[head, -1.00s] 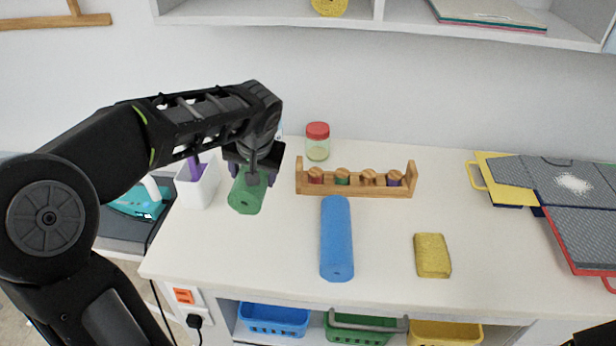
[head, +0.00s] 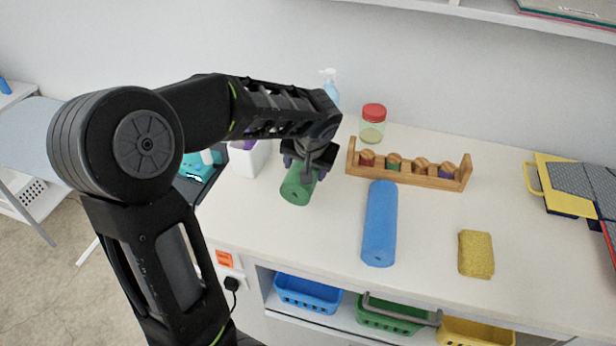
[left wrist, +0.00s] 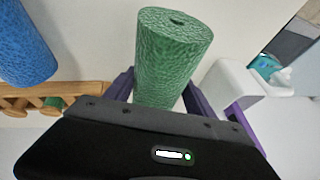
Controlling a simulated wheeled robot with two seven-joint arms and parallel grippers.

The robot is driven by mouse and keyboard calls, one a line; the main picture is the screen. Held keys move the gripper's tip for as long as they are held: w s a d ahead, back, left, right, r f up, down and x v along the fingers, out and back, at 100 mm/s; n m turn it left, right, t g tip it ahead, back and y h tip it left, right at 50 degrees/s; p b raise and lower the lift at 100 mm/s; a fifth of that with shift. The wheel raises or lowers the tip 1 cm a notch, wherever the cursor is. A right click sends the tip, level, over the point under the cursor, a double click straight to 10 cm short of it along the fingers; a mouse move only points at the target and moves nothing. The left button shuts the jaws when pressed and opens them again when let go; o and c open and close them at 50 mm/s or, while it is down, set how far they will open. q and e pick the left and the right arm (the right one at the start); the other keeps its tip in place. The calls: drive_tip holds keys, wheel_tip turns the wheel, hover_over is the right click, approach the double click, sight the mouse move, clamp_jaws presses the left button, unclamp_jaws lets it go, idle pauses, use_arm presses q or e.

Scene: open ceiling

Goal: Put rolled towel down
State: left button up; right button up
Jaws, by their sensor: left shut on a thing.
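The green rolled towel (head: 296,189) is between the fingers of my left gripper (head: 308,168), over the left part of the white counter (head: 320,240). My left gripper is shut on it. In the left wrist view the green towel (left wrist: 172,55) sticks out between the two purple-grey fingers. I cannot tell for sure whether its lower end touches the counter. A blue rolled towel (head: 380,225) lies on the counter to the right of it. My right gripper is not in view.
A wooden rack (head: 408,170) with small jars and a red-lidded jar (head: 373,124) stand behind. A white container (head: 248,158) is at left. A yellow folded towel (head: 476,254) lies at right. Blue (head: 308,293), green and yellow baskets sit below the counter. The front-left counter is clear.

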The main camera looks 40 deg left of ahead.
use_arm(q)
drive_tip(key=shift+f, duration=1.8)
drive_tip(key=shift+f, duration=0.1)
drive_tip(key=shift+f, duration=0.15)
drive_tip(key=o, duration=1.6)
drive_tip(key=shift+r, duration=0.2)
drive_tip(key=shift+r+p, duration=0.2)
drive_tip(key=shift+p, duration=0.1)
drive_tip(key=b+v, duration=0.1)
drive_tip(key=v, duration=1.1)
drive_tip(key=shift+d+f, duration=0.1)
